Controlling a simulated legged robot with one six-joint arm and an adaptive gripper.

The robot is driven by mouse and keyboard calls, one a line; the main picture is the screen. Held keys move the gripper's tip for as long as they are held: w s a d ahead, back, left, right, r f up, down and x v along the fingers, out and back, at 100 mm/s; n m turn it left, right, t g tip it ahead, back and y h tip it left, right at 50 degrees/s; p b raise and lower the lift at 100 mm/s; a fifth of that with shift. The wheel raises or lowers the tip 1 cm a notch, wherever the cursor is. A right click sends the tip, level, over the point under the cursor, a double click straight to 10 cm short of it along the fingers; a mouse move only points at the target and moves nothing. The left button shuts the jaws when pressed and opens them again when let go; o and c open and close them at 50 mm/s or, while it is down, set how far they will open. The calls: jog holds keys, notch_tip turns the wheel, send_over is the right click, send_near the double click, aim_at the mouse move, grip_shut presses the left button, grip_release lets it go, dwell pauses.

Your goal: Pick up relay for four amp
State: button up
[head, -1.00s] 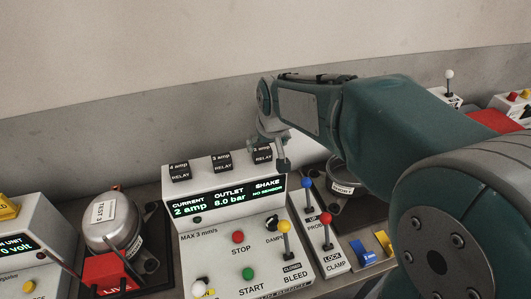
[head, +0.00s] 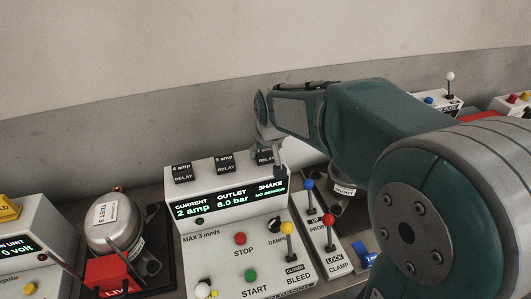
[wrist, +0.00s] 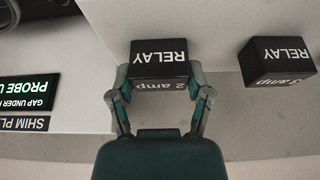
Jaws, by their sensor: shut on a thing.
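Three black relay blocks stand in a row on top of the white console (head: 185,213). The relay marked 4 amp (head: 182,173) is leftmost, with the 3 amp relay (head: 225,162) in the middle and the 2 amp relay (head: 265,158) at the right. My gripper (head: 279,170) is at the right-hand relay, partly covering it. In the wrist view my gripper (wrist: 161,83) is shut on the 2 amp relay (wrist: 160,58), one finger on each side. The 3 amp relay (wrist: 278,62) stands apart to its right. The 4 amp relay is outside the wrist view.
The console screen (head: 230,200) reads current 2 amp, outlet 8.0 bar, shake no reading. Start and stop buttons and levers are on its front. A silver compressor (head: 115,222) stands left. A panel with blue (head: 308,185) and red levers stands right. A grey wall is behind.

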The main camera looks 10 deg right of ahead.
jog(key=shift+a+r, duration=0.2)
jog(key=shift+r, duration=0.2)
notch_tip(320, 180, up, 3)
jog(key=shift+s+f, duration=0.1)
jog(key=shift+f, duration=0.05)
jog(key=s+a+r, duration=0.2)
jog(key=s+r, duration=0.7)
jog(key=s, duration=0.4)
jog(key=shift+s+a+r, duration=0.2)
jog(key=shift+s+a, duration=0.05)
jog(key=shift+a, duration=0.05)
jog(key=shift+f, duration=0.1)
